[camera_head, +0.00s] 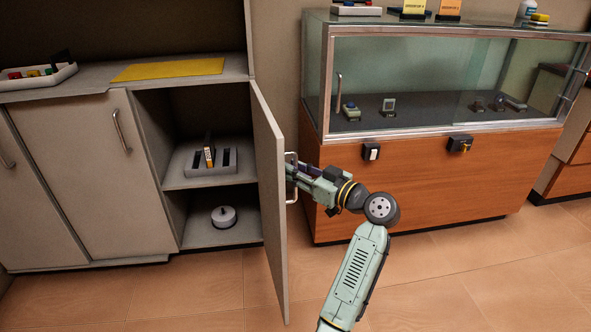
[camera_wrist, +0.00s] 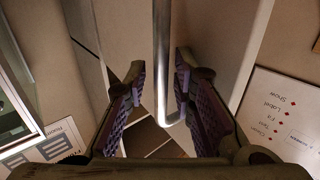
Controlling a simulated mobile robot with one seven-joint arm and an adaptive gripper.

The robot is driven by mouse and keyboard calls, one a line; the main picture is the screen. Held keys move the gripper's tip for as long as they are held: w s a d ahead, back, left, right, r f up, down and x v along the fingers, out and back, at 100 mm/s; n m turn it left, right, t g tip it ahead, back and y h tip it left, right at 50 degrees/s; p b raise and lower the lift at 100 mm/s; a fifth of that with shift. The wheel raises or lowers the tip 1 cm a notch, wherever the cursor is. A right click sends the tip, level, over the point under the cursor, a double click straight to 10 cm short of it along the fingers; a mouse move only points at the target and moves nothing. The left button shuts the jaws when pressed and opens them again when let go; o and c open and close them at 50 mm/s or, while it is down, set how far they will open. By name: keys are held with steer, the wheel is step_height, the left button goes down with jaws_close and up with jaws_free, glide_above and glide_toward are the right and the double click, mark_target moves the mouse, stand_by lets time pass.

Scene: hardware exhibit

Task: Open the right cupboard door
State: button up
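The right cupboard door (camera_head: 268,190) stands wide open, swung out from the cupboard and seen nearly edge-on in the head view. Its metal bar handle (camera_head: 292,158) is on the side facing my arm. My gripper (camera_head: 291,174) is at this handle. In the wrist view the handle (camera_wrist: 161,50) runs between the two purple-padded fingers of my gripper (camera_wrist: 160,64). The fingers are apart, with gaps showing beside the bar; contact with either pad is not clear. The open compartment shows a shelf (camera_head: 222,179).
Closed cupboard doors (camera_head: 85,165) are at left. A glass display case (camera_head: 440,195) with a wooden base stands close to my arm's right. Floor (camera_head: 200,300) is clear in front.

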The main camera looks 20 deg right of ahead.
steer(key=shift+o, duration=0.4)
steer(key=shift+s+d, duration=0.1)
steer(key=v, duration=1.2)
steer(key=shift+f, duration=0.1)
